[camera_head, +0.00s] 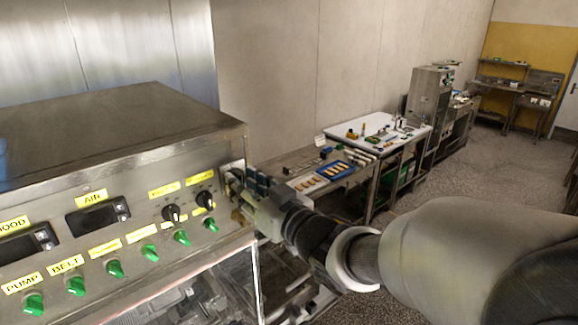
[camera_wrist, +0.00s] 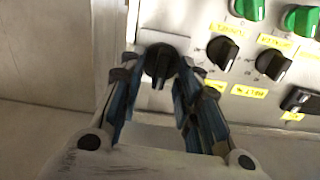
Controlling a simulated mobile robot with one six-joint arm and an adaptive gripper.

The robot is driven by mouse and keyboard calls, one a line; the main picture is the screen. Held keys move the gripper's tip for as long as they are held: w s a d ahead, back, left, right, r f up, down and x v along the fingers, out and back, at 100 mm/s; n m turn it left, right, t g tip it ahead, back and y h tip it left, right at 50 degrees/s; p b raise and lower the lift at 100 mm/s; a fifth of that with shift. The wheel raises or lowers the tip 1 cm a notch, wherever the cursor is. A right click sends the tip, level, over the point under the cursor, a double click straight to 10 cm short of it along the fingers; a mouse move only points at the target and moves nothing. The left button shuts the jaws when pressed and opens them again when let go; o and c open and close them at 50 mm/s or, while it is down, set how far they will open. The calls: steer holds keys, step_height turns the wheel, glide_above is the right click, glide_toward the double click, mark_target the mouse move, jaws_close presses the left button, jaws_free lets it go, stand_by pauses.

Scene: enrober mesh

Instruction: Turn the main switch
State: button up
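The main switch (camera_wrist: 160,62) is a round black knob with a ridge grip, on a light plate at the end of the machine's panel in the wrist view. My gripper (camera_wrist: 160,77) is open, with one finger on each side of this knob. Small gaps seem to show between the knob and the fingers, but contact is hard to judge. In the head view my gripper (camera_head: 240,183) is at the right end of the control panel (camera_head: 140,218) and hides the main switch.
Two black selector knobs (camera_head: 171,213) sit close to my gripper, with a row of green knobs (camera_head: 181,237) below. Labelled displays (camera_head: 98,216) are further left. A worktable with a blue tray (camera_head: 336,170) and a white-topped table (camera_head: 368,128) stand beyond.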

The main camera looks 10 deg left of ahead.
steer(key=shift+c, duration=0.5)
jaws_close()
steer(key=shift+f+n+b, duration=0.1)
steer(key=shift+n+b, duration=0.2)
steer(key=shift+b, duration=0.6)
steer(key=shift+o, duration=0.5)
jaws_free()
steer(key=shift+s, duration=0.1)
steer(key=v, duration=1.2)
